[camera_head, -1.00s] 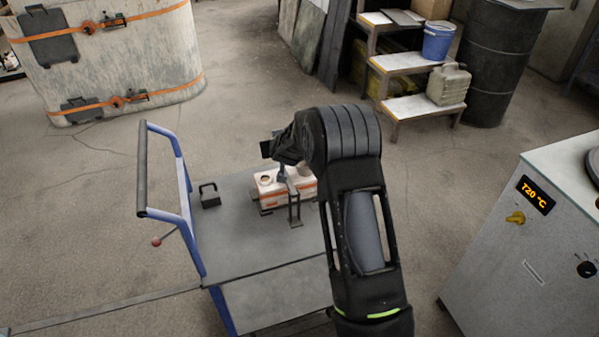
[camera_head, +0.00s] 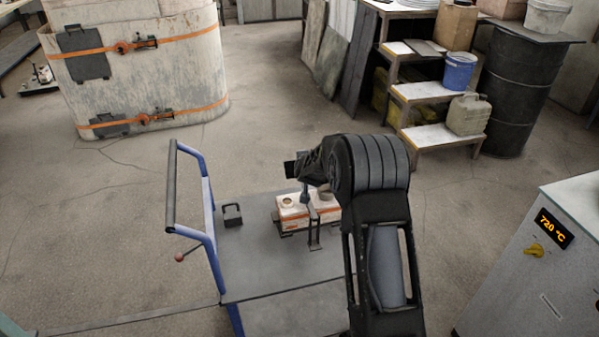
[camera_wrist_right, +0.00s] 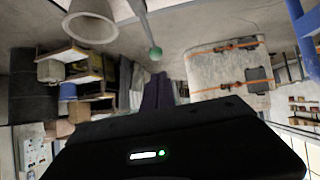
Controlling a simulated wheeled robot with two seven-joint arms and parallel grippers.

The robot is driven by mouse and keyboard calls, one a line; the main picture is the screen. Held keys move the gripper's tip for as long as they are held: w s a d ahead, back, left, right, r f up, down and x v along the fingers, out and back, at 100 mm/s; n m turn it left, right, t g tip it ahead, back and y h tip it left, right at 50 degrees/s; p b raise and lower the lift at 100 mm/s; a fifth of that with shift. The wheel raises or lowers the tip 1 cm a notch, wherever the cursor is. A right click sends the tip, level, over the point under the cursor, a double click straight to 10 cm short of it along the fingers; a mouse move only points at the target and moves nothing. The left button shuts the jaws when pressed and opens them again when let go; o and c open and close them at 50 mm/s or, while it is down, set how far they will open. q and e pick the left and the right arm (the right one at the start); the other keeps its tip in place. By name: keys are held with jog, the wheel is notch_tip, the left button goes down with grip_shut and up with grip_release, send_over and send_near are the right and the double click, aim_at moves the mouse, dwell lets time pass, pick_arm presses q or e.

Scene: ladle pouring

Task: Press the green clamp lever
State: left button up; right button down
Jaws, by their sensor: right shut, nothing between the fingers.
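The green ball knob (camera_wrist_right: 155,53) of the clamp lever shows on a thin rod in the right wrist view, just beyond the fingertips of my right gripper (camera_wrist_right: 158,78). The gripper is shut and empty; contact with the knob cannot be told. In the head view my right gripper (camera_head: 305,193) points down over a white mould (camera_head: 291,214) with an orange band, on the cart top. A dark clamp frame (camera_head: 315,236) stands at its front. The green knob is not visible there, and my right arm covers part of the mould. My left gripper is out of view.
The cart (camera_head: 265,263) has a blue handle (camera_head: 208,222) on its left and a red-knobbed lever (camera_head: 181,257). A furnace cabinet (camera_head: 545,270) reading 720 °C stands right, with clear floor between.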

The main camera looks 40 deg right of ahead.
jog(key=s+a+r+p, duration=0.1)
jog(key=s+a+r, duration=0.1)
jog(key=s+r, duration=0.3)
notch_tip(320, 180, up, 3)
jog(key=shift+a+r+p, duration=0.2)
jog(key=shift+a+p, duration=0.1)
jog(key=shift+a, duration=0.1)
jog(key=shift+w, duration=0.1)
